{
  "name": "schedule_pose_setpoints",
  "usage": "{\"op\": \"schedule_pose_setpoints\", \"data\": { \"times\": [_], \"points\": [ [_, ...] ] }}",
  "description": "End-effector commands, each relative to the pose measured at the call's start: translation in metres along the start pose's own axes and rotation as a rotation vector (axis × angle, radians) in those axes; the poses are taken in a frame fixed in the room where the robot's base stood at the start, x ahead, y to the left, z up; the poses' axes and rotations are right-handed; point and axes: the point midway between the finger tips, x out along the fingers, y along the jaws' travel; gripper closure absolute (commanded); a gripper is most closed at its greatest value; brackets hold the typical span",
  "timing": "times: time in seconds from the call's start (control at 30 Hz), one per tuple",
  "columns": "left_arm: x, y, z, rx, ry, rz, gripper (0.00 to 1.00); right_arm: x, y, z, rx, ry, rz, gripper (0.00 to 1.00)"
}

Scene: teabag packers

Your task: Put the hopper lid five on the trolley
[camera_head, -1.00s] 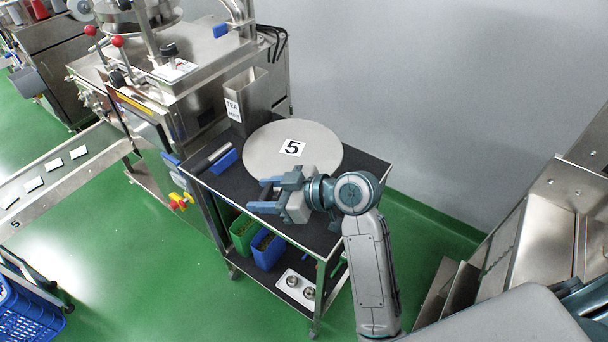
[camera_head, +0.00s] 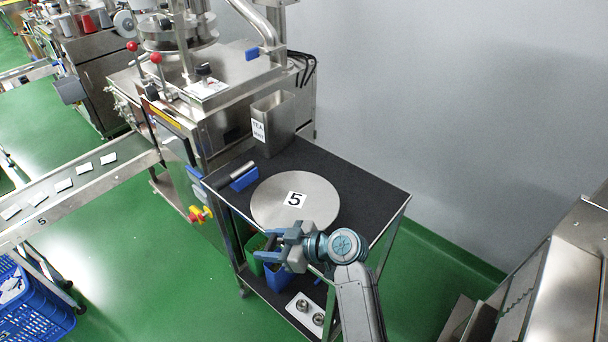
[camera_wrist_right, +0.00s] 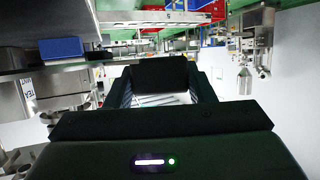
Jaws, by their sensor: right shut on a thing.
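The hopper lid five (camera_head: 325,199), a flat round grey disc with a white "5" label, appears level over the dark top of the trolley (camera_head: 365,185), close to its near left edge. I cannot tell whether it rests on the top or hangs just above it. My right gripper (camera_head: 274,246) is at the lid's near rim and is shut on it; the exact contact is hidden. In the right wrist view the gripper's fingers (camera_wrist_right: 161,97) show, but the lid is not clear there. My left gripper is not in view.
A blue-handled tool (camera_head: 243,177) and a steel bin labelled tea (camera_head: 274,122) are at the trolley's far left. The packing machine (camera_head: 225,95) stands behind left. The lower shelf holds a blue bin (camera_head: 277,278) and a white tray (camera_head: 303,318). The top's right part is clear.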

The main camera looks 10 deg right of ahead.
Motion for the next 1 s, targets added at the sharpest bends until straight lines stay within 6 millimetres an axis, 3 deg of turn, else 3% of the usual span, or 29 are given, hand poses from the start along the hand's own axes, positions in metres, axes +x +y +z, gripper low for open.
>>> {"op": "schedule_pose_setpoints", "data": {
  "times": [0.03,0.23,0.73,1.0],
  "points": [
    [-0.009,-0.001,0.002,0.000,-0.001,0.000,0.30,0.000,-0.001,-0.007,0.000,0.001,-0.004,0.84],
    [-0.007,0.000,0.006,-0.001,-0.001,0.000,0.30,-0.002,0.007,0.003,-0.009,-0.003,-0.006,0.84],
    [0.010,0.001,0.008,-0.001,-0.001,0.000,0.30,-0.070,0.085,0.042,-0.008,-0.005,-0.006,0.84],
    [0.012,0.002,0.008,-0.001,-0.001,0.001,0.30,-0.088,0.106,0.051,-0.006,0.000,-0.007,0.84]
  ]
}}
